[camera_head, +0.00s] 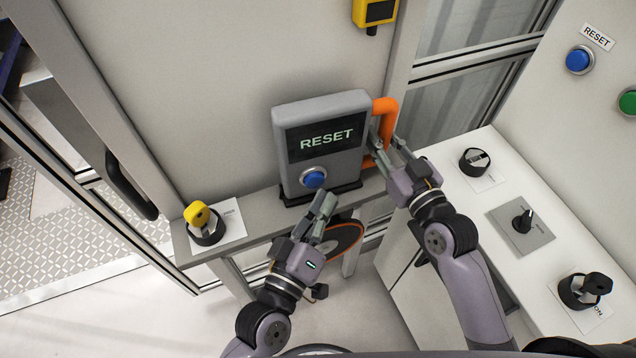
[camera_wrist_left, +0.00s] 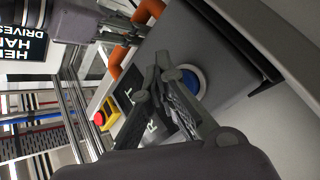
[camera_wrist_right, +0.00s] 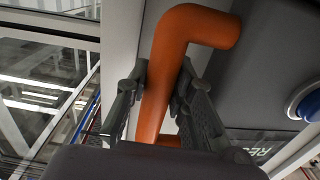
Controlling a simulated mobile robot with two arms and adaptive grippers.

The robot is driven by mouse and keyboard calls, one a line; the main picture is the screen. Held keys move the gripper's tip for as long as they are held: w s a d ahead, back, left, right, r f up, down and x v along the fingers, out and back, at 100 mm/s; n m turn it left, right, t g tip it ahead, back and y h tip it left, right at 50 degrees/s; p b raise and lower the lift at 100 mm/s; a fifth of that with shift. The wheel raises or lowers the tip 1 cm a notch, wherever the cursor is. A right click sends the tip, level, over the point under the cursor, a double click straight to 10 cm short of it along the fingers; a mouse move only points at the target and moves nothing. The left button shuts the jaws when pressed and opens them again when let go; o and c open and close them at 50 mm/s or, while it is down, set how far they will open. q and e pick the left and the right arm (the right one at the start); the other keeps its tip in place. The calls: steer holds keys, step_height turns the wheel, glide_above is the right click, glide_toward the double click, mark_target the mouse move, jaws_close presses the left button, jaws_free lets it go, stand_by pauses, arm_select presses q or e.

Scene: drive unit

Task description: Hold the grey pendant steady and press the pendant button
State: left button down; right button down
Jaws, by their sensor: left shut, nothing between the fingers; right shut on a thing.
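The grey pendant (camera_head: 283,153) stands upright on a narrow shelf. Its dark screen reads RESET. A blue button (camera_head: 314,179) sits below the screen; it also shows in the left wrist view (camera_wrist_left: 190,80). An orange handle (camera_head: 385,106) is on the pendant's right side. My right gripper (camera_head: 385,145) is shut on the handle, which runs between its fingers in the right wrist view (camera_wrist_right: 160,80). My left gripper (camera_head: 328,200) is shut and empty. Its fingertips are just below and close to the blue button; whether they touch it I cannot tell.
A yellow key switch (camera_head: 197,214) sits on the shelf at left. A white counter (camera_head: 480,226) with several switches is at right. A blue button (camera_head: 579,59) labelled RESET and a green button (camera_head: 629,102) are on the right wall. A yellow box (camera_head: 377,12) hangs above.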

arm_select(q)
steer(key=shift+s, duration=0.35)
steer(key=shift+d, duration=0.1)
steer(key=shift+s+d, duration=0.25)
steer(key=shift+s, duration=0.55)
steer(key=shift+s+d, duration=0.2)
steer(key=shift+s, duration=0.6)
steer(key=shift+s+d, duration=0.25)
steer(key=shift+s, duration=0.55)
arm_select(e)
steer(key=c, duration=1.3)
jaws_free()
steer(key=v, duration=1.2)
steer(key=shift+r, duration=0.1)
